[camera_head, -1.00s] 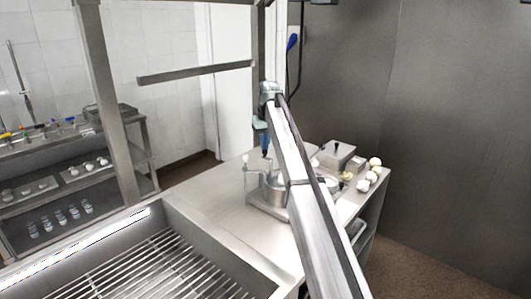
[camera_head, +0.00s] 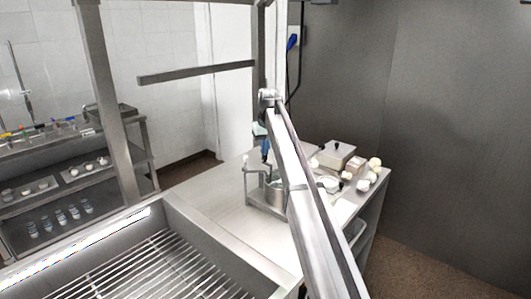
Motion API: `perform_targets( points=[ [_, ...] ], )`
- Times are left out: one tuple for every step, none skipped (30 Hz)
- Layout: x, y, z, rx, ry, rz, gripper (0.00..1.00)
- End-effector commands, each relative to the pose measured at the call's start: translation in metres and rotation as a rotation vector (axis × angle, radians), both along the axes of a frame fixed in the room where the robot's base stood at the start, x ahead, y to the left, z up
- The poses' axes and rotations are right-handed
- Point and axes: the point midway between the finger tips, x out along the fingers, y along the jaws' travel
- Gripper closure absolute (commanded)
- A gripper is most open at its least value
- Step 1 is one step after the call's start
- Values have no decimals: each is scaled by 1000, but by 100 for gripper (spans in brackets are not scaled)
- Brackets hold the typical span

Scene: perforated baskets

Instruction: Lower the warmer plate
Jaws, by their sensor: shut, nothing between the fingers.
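A small metal warmer stand (camera_head: 249,190) sits on the steel counter, with a round metal pot (camera_head: 272,192) in it. An upright with a small pale knob rises at its left side. I cannot make out the warmer plate apart from the stand. My gripper (camera_head: 267,161) points down just above the pot, inside or close beside the stand's upper bar. It is shut and holds nothing. Whether it touches the stand cannot be told at this size. My own arm crosses in front and hides the right part of the stand and pot.
Right of my arm, the counter (camera_head: 215,205) bears a lidded metal box (camera_head: 336,155), a white bowl (camera_head: 329,184) and several pale round items (camera_head: 370,175). A sink with a wire rack (camera_head: 165,270) is in front. The counter left of the stand is clear.

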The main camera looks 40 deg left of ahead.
Motion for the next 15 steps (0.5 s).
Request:
perform_targets(
  points=[
    [0,0,-1,0,0,0,100],
    [0,0,-2,0,0,0,100],
    [0,0,-3,0,0,0,100],
    [0,0,-4,0,0,0,100],
    [0,0,-5,0,0,0,100],
    [0,0,-6,-1,1,0,100],
    [0,0,-6,-1,1,0,100],
    [0,0,-7,-1,1,0,100],
    [0,0,-8,-1,1,0,100],
    [0,0,-9,-1,1,0,100],
    [0,0,-10,-1,1,0,100],
    [0,0,-11,-1,1,0,100],
    [0,0,-12,-1,1,0,100],
    [0,0,-12,-1,1,0,100],
    [0,0,-13,-1,1,0,100]
  ],
)
